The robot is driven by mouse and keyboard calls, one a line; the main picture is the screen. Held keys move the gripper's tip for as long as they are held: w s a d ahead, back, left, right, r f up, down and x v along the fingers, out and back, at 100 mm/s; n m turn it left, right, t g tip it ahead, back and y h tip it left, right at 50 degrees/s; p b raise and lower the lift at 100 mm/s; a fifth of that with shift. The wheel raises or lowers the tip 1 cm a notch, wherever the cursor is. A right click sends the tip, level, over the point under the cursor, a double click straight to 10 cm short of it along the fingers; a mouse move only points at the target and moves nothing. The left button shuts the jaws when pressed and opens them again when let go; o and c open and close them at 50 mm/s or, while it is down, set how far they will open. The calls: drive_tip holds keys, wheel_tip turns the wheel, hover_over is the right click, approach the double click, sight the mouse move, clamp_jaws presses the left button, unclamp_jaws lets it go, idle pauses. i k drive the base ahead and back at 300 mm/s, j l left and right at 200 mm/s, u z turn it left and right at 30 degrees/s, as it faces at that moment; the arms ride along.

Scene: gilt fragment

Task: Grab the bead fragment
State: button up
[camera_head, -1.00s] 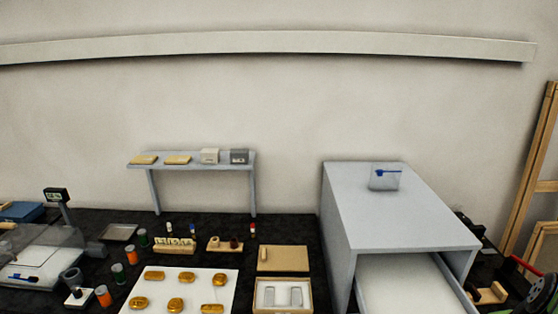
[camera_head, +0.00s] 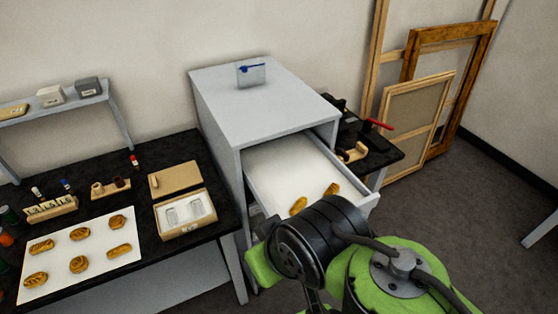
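Several golden carved fragments lie on a white sheet (camera_head: 98,258) on the black table at the lower left, such as one piece (camera_head: 79,264) in the front row. Two more golden fragments lie in the open drawer of the grey cabinet: one piece (camera_head: 298,205) and another piece (camera_head: 332,189) nearer its right side. The carving is too small to tell which fragment is the bead one. My green and black arm fills the lower right, in front of the drawer and hiding part of it. My gripper's fingers do not show.
The grey cabinet (camera_head: 215,95) has a clear bag (camera_head: 251,74) with a blue strip on top. An open box (camera_head: 186,213) with white padding stands on the table (camera_head: 135,198). Wooden frames (camera_head: 415,125) lean at the back right. Dark floor is free at the right.

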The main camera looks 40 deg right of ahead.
sight(301, 203)
drive_tip(key=k+l+z, duration=0.15)
drive_tip(key=z, duration=0.25)
drive_tip(key=k+l+z, duration=0.15)
drive_tip(key=l+z, duration=0.2)
drive_tip(key=i+l+u, duration=0.15)
drive_tip(key=u, duration=0.35)
drive_tip(key=i+l+u, duration=0.1)
drive_tip(key=l+u, duration=0.65)
drive_tip(key=u, duration=0.2)
drive_tip(key=l+u, duration=0.35)
drive_tip(key=u, duration=0.15)
drive_tip(key=l+u, duration=0.35)
drive_tip(key=u, duration=0.15)
drive_tip(key=k+l+u, duration=0.15)
drive_tip(key=l+u, duration=0.15)
drive_tip(key=u, duration=0.2)
drive_tip(key=k+l+u, duration=0.15)
drive_tip(key=u, duration=0.3)
drive_tip(key=l, duration=0.1)
